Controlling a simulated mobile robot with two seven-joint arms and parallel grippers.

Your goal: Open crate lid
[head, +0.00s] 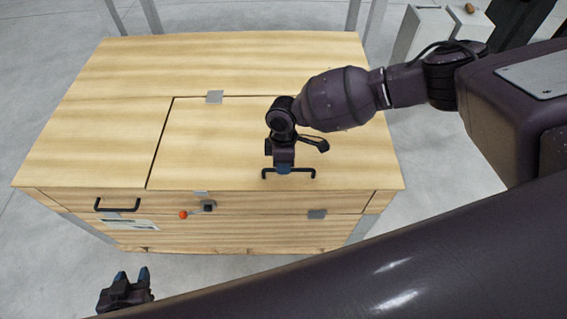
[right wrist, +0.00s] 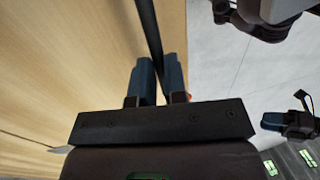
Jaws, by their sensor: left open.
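The wooden crate (head: 85,120) fills the middle of the head view. Its lid (head: 225,135) is a panel at the right of the top and lies flush with it, closed. A black bar handle (head: 304,171) sits near the lid's front edge. My right gripper (head: 284,171) is at the handle from above. In the right wrist view, its two blue fingers (right wrist: 159,75) are close on either side of the black handle bar (right wrist: 147,25). My left gripper (head: 131,278) is open and empty, in front of the crate at the lower left, apart from it.
Pale boxes (head: 425,30) stand at the back right. Grey floor is clear around the crate.

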